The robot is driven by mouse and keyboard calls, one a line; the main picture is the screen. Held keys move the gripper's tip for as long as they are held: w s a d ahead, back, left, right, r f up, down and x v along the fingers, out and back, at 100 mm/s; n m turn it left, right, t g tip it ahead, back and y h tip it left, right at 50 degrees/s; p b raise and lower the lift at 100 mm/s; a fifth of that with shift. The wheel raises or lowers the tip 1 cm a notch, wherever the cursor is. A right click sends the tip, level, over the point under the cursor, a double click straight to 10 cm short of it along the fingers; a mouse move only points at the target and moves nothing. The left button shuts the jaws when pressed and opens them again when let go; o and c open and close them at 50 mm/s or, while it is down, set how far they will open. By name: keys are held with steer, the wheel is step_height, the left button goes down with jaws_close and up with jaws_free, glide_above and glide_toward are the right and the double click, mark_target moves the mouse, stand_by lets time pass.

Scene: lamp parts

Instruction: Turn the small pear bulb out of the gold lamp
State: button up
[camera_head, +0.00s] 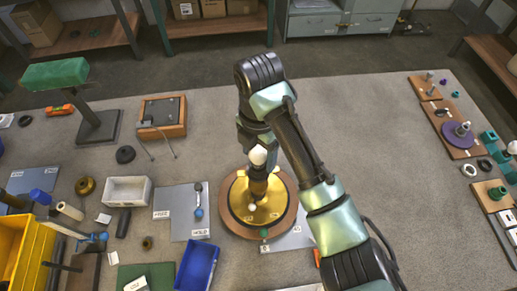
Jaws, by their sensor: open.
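The gold lamp (270,213) is a shiny gold dish on a round wooden base, right of the grey mat. A white rounded bulb shape (258,155) shows above the dish, against the dark wrist of my arm. A smaller white ball (252,207) shows low on the gold; I cannot tell which of the two is the small pear bulb. My gripper (258,186) is over the lamp, pointing down and open. Its fingertips are hard to make out, and I cannot tell whether they touch a bulb. My arm covers the lamp's upper part.
Left of the lamp are a grey mat (172,215) with a small tool, a white tray (128,190) and a blue bin (198,266). A yellow crate (22,250) stands at far left. The back middle of the table is clear.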

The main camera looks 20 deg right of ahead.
steer(key=m+p, duration=0.3)
steer(key=m, duration=0.1)
steer(key=shift+r+m, duration=0.15)
steer(key=shift+m, duration=0.55)
steer(key=c, duration=1)
steer(key=n, duration=0.3)
steer(key=shift+n, duration=0.3)
steer(key=n+b, duration=0.1)
steer(key=n, duration=0.2)
